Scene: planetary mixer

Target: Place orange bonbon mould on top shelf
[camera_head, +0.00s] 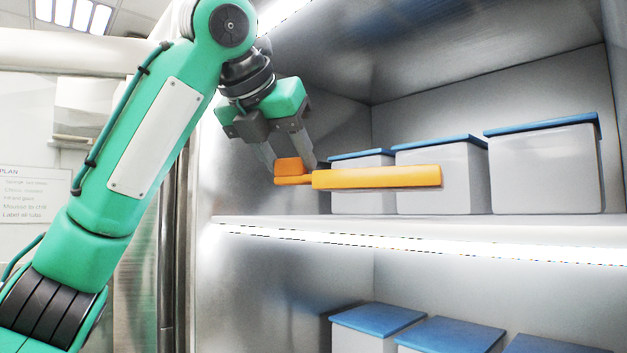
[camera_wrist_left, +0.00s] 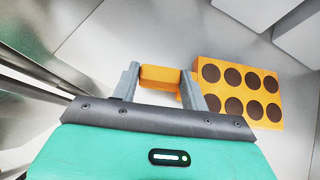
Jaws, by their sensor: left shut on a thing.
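The orange bonbon mould (camera_head: 375,178) is a flat slab with a short handle block at its left end. In the left wrist view the mould (camera_wrist_left: 277,110) shows rows of dark round cavities on its face. My left gripper (camera_head: 293,165) is shut on the handle block. The block also shows between the fingers in the left wrist view (camera_wrist_left: 160,77). The mould is held roughly level above the top shelf (camera_head: 300,221), in front of the tubs. I cannot tell how wide the gap to the shelf is. My right gripper is not in view.
Grey tubs with blue lids (camera_head: 441,170) stand in a row at the back of the top shelf, with a larger one (camera_head: 545,165) at the right. More blue-lidded tubs (camera_head: 378,317) stand on the shelf below. The steel left wall (camera_head: 335,120) is close to my gripper.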

